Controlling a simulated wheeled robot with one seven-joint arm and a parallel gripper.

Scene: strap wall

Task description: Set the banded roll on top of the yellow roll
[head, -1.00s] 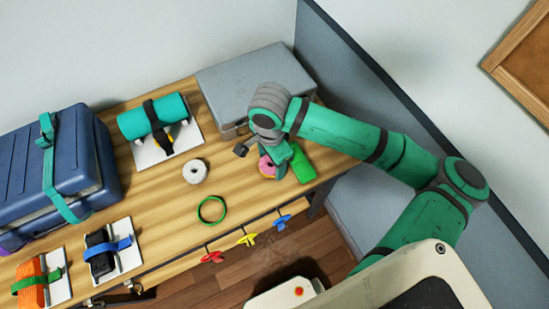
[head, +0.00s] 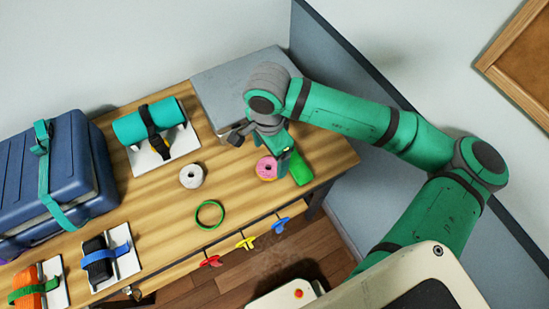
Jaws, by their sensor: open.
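A pink ring-shaped roll (head: 266,169) with a yellowish-tan middle lies near the right end of the wooden table. I cannot tell whether it is one roll or a stack, and bands on it are not clear. No separate yellow roll shows. A pale grey roll (head: 191,176) lies flat to its left, apart from it. My gripper (head: 279,147) is open and points down just behind and above the pink roll. My wrist hides the table there, and the fingertips are hard to make out.
A green block (head: 300,168) lies close right of the pink roll. A green ring (head: 209,214) lies near the front edge. A grey case (head: 245,84) stands behind my gripper. A teal cylinder (head: 146,120) is strapped to a white plate. A blue suitcase (head: 55,175) stands left.

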